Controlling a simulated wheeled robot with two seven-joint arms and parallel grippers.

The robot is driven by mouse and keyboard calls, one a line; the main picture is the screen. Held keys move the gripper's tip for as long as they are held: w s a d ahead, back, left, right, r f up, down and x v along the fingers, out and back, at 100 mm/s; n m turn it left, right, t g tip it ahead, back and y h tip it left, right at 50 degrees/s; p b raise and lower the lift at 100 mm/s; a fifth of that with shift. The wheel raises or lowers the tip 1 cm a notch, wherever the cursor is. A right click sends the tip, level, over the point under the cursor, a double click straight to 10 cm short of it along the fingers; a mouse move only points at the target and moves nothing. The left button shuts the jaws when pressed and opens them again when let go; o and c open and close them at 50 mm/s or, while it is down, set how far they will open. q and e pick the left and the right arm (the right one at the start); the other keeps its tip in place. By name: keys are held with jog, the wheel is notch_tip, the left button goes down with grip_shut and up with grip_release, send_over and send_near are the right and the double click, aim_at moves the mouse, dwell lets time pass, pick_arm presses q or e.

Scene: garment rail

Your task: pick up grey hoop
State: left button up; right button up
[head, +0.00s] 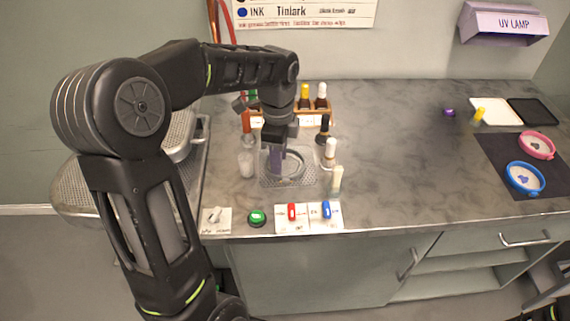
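The grey hoop (291,177) lies on a perforated metal plate (272,184) near the left part of the counter. Part of the hoop is hidden behind my gripper. My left arm reaches in from the left, and my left gripper (277,163) points down at the left part of the hoop. Its fingertips overlap the hoop in this view. I cannot tell whether the fingers are open or closed on it. My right gripper is not in view.
Bottles stand close around the plate, with a white-capped one (330,153) just right and a rack (317,114) behind. Switches and a green button (257,218) line the front edge. A dark mat (521,164) with a pink and a blue hoop lies right. The middle counter is clear.

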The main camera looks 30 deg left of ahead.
aim_at(285, 164)
pick_arm(q)
notch_tip(285, 164, down, 5)
jog(key=shift+s+a+p, duration=0.1)
jog(key=shift+p, duration=0.3)
dwell(0.4)
grip_shut()
dwell(0.4)
